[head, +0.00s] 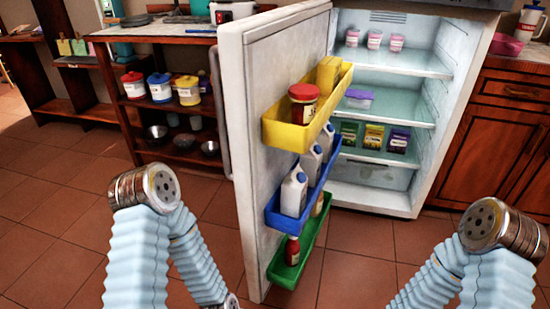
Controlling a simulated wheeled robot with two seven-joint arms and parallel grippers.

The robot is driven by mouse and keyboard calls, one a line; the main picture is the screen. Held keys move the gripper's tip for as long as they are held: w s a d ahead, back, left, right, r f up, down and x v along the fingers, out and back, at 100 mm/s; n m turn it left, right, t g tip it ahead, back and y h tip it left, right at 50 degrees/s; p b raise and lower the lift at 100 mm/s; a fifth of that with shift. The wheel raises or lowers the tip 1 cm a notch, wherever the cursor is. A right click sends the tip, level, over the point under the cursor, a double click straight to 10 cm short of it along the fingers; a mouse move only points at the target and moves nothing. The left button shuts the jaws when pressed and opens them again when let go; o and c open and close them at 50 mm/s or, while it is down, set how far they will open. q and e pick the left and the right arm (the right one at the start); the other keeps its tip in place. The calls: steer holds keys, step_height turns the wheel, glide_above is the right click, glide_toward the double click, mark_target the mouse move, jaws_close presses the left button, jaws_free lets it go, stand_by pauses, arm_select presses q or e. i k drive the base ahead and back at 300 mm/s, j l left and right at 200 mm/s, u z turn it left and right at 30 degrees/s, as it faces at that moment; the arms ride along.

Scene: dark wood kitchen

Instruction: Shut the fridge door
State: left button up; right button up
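The white fridge (440,110) stands at the back right of centre with its interior exposed. Its door (240,120) is wide open, swung out toward me from the fridge's left side. The door's inner face, turned to the right, carries a yellow bin (285,136), a blue bin (285,222) and a green bin (285,273). My two arms show at the lower left and lower right, apart from the door. Neither gripper's fingers are in view; the forearms run down to the bottom edge.
The door bins hold a red-lidded jar (303,104), white bottles (293,192) and a red bottle (292,250). Cups (374,40), a purple-lidded box (358,99) and several packets stand on the fridge shelves. A wooden shelf unit (120,105) is behind left, cabinets (500,140) right. The tiled floor (365,275) before the fridge is clear.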

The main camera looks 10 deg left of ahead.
mark_target(262, 55)
steer(key=i+j+z, duration=0.1)
steer(key=j+z, duration=0.2)
steer(key=j, duration=0.4)
steer(key=j+z, duration=0.25)
steer(key=j, duration=0.5)
steer(key=j+z, duration=0.3)
steer(key=j, duration=0.4)
steer(key=k+j+z, duration=0.3)
steer(key=j, duration=0.4)
steer(key=i+j+z, duration=0.2)
